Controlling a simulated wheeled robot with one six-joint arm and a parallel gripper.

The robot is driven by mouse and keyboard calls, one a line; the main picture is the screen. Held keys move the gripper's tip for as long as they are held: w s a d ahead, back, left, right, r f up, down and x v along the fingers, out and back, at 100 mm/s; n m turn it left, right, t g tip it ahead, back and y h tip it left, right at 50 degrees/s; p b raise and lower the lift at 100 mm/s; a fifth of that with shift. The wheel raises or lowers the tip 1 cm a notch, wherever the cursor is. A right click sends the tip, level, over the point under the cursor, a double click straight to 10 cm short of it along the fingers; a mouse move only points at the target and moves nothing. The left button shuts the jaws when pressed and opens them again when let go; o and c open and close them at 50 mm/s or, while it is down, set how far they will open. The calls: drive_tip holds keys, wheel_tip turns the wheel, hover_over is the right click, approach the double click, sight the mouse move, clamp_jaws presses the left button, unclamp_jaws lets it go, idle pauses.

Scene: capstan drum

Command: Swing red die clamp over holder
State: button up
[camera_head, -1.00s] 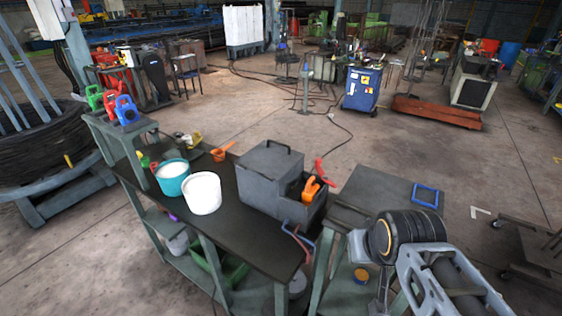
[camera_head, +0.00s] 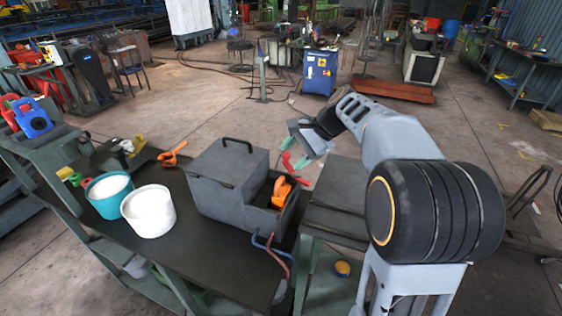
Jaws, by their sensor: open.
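A red clamp-like piece (camera_head: 10,110) stands on the grey stand at the left edge, partly cut off, beside a similar blue piece (camera_head: 32,118). A slim red piece (camera_head: 288,160) shows behind the grey box, partly hidden by it and close to my gripper in the picture. My gripper (camera_head: 308,148) is open, with nothing seen between its jaws. It is beyond the box's upper right, far from the red piece at left. I cannot make out a holder.
A dark bench (camera_head: 215,232) carries the grey lidded box (camera_head: 228,175), a teal bucket (camera_head: 98,208), a white bucket (camera_head: 147,225) and an orange clamp (camera_head: 174,154). Another orange tool (camera_head: 281,192) sits in the box's open part. The floor beyond the bench is largely clear.

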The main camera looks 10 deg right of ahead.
drive_tip(key=w+d+f+m+y+b, duration=0.5)
drive_tip(key=w+d+f+m+y, duration=0.4)
drive_tip(key=w+d+f, duration=0.4)
drive_tip(key=w+a+r+y+p, duration=0.1)
drive_tip(key=w+a+p, duration=0.1)
drive_tip(key=a, duration=1.1)
drive_tip(key=shift+w+a+n+t, duration=0.15)
drive_tip(key=shift+w+n+t, duration=0.25)
drive_tip(key=shift+w, duration=0.3)
clamp_jaws()
